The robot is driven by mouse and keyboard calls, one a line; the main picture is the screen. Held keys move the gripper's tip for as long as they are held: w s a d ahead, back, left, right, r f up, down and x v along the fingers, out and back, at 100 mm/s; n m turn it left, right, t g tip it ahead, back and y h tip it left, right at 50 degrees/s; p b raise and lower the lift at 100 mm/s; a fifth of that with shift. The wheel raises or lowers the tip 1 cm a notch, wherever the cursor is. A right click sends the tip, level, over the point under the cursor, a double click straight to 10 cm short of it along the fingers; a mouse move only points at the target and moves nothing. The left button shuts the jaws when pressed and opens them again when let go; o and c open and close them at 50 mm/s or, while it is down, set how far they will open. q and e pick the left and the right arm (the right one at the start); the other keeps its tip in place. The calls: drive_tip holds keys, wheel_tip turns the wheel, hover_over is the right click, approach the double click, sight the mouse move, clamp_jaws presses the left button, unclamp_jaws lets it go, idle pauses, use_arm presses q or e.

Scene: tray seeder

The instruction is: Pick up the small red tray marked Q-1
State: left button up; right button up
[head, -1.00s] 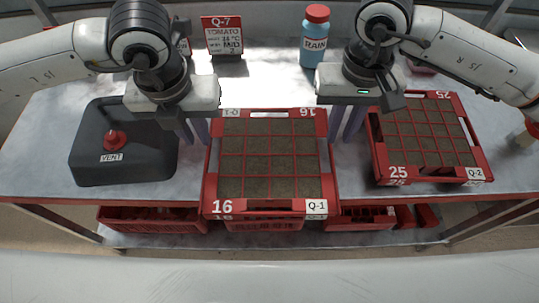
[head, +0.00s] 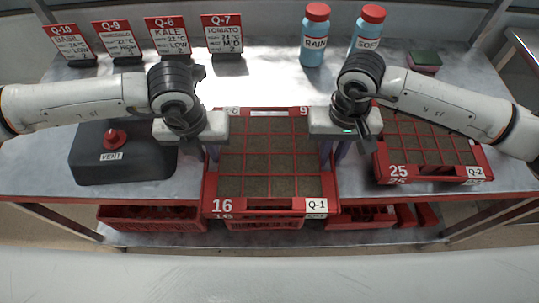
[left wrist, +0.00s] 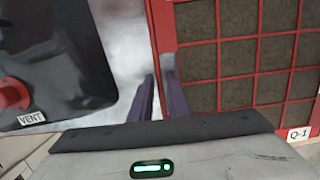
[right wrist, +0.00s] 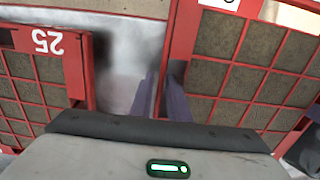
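The red tray marked Q-1 (head: 262,205) sits on the metal table in the middle of the head view, filled with dark soil cells and numbered 16 at its front. My left gripper (head: 208,154) is at its left wall. In the left wrist view, its purple fingers (left wrist: 160,82) are apart, one each side of the red wall (left wrist: 160,35). My right gripper (head: 333,154) is at the tray's right wall. In the right wrist view, its fingers (right wrist: 162,85) are also apart, astride the wall (right wrist: 176,40). Both grippers look open.
A dark VENT box (head: 115,160) with a red knob stands close left. A second red tray, Q-2 (head: 480,172), stands right. RAIN (head: 315,42) and SOFT (head: 366,40) bottles and several sign cards (head: 222,35) stand at the back. Red crates (head: 150,215) lie on the shelf below.

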use_arm(q)
clamp_jaws()
use_arm(e)
clamp_jaws()
use_arm(q)
drive_tip(key=shift+r, duration=0.1)
use_arm(e)
drive_tip(key=shift+w+r, duration=0.1)
idle(0.9)
